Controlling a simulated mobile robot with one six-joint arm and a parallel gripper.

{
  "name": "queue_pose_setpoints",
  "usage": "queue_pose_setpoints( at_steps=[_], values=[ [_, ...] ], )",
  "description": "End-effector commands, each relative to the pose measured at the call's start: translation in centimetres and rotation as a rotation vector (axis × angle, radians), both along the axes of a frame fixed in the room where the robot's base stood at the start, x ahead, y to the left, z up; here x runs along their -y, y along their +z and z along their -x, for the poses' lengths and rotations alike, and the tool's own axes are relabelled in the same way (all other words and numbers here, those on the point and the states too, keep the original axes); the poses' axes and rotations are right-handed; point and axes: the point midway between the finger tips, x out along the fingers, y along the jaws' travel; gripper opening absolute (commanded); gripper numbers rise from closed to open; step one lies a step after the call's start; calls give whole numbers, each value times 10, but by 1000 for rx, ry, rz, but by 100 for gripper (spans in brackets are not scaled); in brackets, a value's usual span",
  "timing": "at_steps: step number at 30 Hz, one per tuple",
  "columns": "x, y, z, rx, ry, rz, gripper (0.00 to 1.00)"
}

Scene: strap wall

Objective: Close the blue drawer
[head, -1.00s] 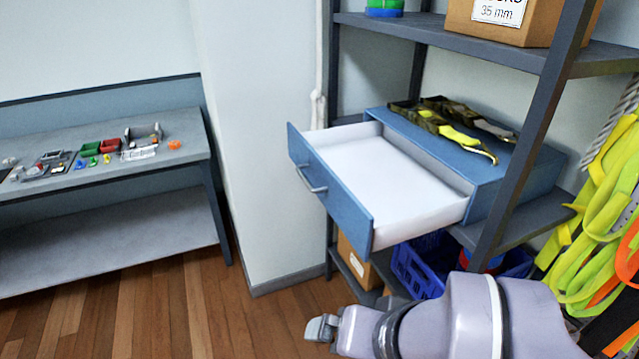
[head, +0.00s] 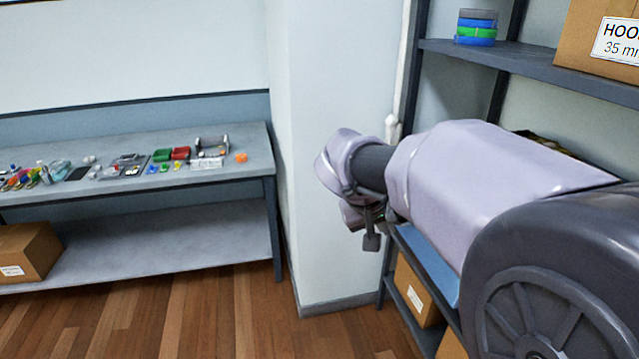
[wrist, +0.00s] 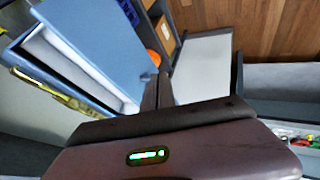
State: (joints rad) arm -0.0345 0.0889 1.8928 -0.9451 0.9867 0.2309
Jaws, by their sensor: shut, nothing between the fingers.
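The blue drawer is mostly hidden behind my arm in the head view, where only a blue patch of the drawer unit (head: 430,262) shows below the arm. In the wrist view its blue front (wrist: 103,55) is at the upper left, with a strip of the white inside (wrist: 72,62) showing beyond it, so the drawer stands open. How far open cannot be told. My gripper (head: 372,242) is in front of the shelf, to the left of the drawer unit in the head view. Its fingers (wrist: 157,75) are shut and empty, apart from the drawer front in the wrist view.
A camouflage and yellow strap (wrist: 60,96) lies on the drawer unit. A workbench (head: 230,165) with small parts stands at the left. A pale wall column (head: 335,270) is close behind my gripper. Cartons (head: 415,290) sit below. The wooden floor (head: 200,320) is clear.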

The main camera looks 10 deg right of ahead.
Motion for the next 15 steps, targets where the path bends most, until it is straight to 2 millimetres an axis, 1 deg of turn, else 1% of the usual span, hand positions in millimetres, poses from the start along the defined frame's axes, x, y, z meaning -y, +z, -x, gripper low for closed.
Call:
queue_pose_setpoints(
  at_steps=[1,8,9,12,15],
  values=[
    [6,-14,-4,-3,-3,0,0],
    [28,-54,-23,-3,-3,-2,0],
    [33,-57,-25,-1,-3,-3,0],
    [51,-53,-25,0,-4,-2,0],
    [62,-52,-25,0,-3,-2,0]
  ],
)
